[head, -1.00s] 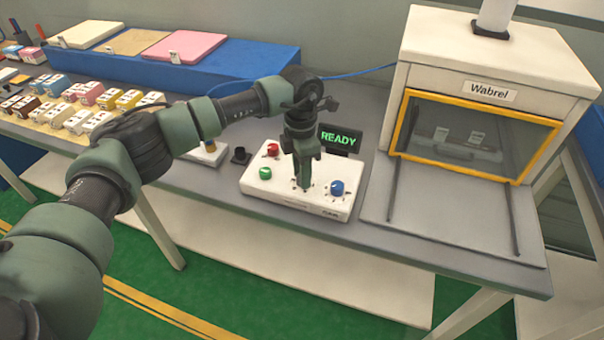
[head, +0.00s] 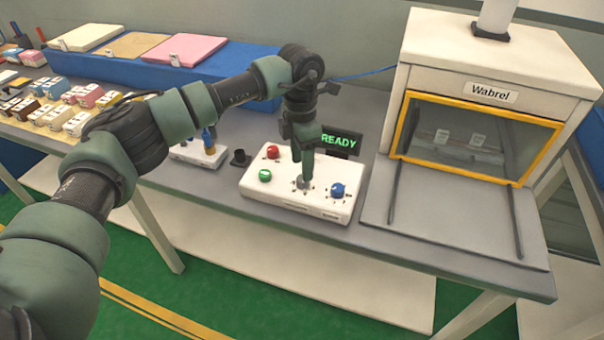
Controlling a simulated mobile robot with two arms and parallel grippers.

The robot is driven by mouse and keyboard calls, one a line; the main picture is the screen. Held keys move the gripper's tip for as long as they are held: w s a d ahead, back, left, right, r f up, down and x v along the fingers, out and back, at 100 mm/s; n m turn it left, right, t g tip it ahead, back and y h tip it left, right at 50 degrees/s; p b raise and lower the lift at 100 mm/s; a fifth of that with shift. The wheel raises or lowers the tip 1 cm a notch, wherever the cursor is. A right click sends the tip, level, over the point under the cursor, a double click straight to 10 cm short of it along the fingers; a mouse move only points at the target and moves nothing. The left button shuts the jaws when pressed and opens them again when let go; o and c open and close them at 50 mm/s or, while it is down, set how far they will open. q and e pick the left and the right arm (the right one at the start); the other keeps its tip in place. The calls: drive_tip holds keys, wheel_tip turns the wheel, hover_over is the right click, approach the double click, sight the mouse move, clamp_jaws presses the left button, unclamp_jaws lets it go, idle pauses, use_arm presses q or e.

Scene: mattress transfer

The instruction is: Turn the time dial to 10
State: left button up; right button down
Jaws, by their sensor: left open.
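The white control box (head: 262,190) sits on the grey table. It carries a red knob (head: 272,152), a green knob (head: 265,175), a blue knob (head: 338,190) and a pale dial (head: 303,184) with marks around it. Which knob is the time dial I cannot read. My left gripper (head: 305,176) points down over the pale dial, open, its fingers at or just above it; contact is unclear. A display reading READY (head: 339,141) stands behind the box. My right gripper is out of view.
The Wabrel machine (head: 491,93) with a yellow-framed window stands right, a grey plate (head: 440,220) before it. A small white device (head: 200,152) and a black piece (head: 240,157) lie left of the box.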

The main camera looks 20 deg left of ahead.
use_arm(q)
drive_tip(key=shift+r, duration=1.85)
